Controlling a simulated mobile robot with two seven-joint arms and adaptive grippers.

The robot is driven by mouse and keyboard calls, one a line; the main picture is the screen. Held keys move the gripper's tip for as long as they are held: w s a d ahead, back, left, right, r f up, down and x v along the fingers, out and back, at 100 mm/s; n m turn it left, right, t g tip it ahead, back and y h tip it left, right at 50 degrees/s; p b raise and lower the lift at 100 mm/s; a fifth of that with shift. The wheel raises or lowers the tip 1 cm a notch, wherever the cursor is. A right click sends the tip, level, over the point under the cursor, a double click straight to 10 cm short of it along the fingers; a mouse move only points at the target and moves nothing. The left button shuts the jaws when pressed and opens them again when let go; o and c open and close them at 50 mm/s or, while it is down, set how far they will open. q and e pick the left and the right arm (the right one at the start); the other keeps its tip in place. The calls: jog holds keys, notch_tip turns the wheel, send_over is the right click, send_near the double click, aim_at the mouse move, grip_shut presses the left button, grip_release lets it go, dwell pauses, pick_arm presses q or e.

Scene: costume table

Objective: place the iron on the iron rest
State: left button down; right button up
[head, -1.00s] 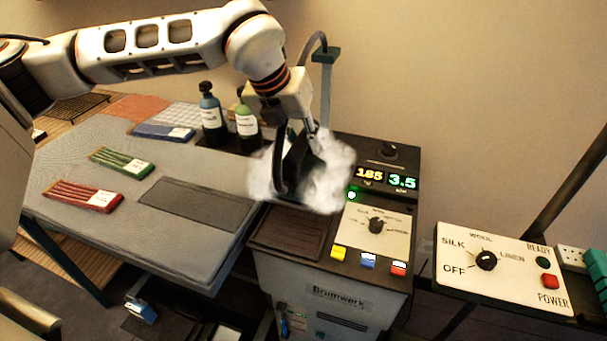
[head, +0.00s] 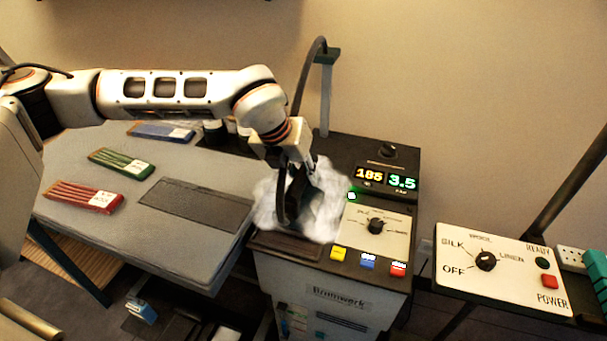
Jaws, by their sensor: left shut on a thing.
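My left gripper (head: 290,165) is shut on the dark iron (head: 302,198), with steam clouding around it. The iron is over the dark ribbed iron rest (head: 288,246) on top of the grey steam station. The steam and the iron hide most of the rest, and only its front part shows. I cannot tell whether the iron touches the rest. The iron's hose (head: 308,75) rises behind it to a green-topped post. My right gripper is not in view.
The station's panel (head: 376,224) with a knob and coloured buttons is right of the iron. The padded board (head: 100,222) at left carries red, green and blue packs and a dark mat. Bottles stand behind my arm. A control box (head: 500,270) is at far right.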

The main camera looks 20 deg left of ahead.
pick_arm(q)
jog(key=shift+w+r, duration=0.1)
jog(key=c, duration=2.2)
grip_release()
jog(key=shift+f, duration=0.25)
jog(key=shift+c, duration=0.2)
jog(key=o, duration=0.4)
jog(key=shift+r, duration=0.1)
jog(key=shift+r, duration=0.25)
jog(key=v, duration=1.1)
jog(key=shift+s+a+r, duration=0.15)
jog(key=shift+s+r, duration=0.1)
jog(key=shift+s, duration=0.1)
